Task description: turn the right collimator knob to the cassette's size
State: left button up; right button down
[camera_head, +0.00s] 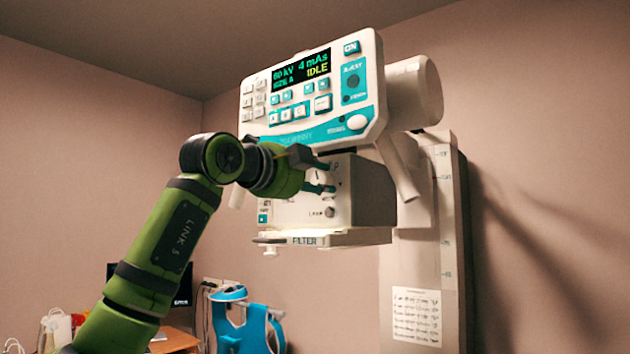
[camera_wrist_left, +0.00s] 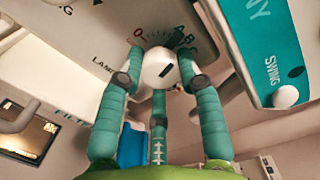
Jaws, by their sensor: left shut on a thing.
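The white collimator knob (camera_wrist_left: 160,69) with a short dark slanted line sits on the front of the collimator box (camera_head: 365,190). Coloured letters of a scale stand around its upper side in the left wrist view; part of the scale is hidden by the fingers. My left gripper (camera_head: 322,178) is shut on this knob, and its teal fingers also show around it in the left wrist view (camera_wrist_left: 160,78). I cannot tell exactly which letter the line points at. The cassette cannot be made out. My right gripper is not in view.
The console (camera_head: 310,95) hangs just above the collimator; its display reads 60 kV, 4 mAs, IDLE. A filter slot (camera_head: 305,241) lies below the box. A white column (camera_head: 425,260) stands behind at the right. A blue and white object (camera_head: 242,322) is low at centre left.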

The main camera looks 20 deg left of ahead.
pick_arm(q)
jog(key=o, duration=1.1)
jog(key=shift+d+f, duration=0.15)
jog(key=shift+f, duration=0.05)
jog(key=shift+o, duration=0.2)
jog(key=shift+r, duration=0.1)
jog(key=shift+s+a, duration=0.2)
jog(key=shift+s, duration=0.05)
jog(key=v, duration=1.1)
jog(key=shift+s, duration=0.2)
jog(key=shift+d+r, duration=0.1)
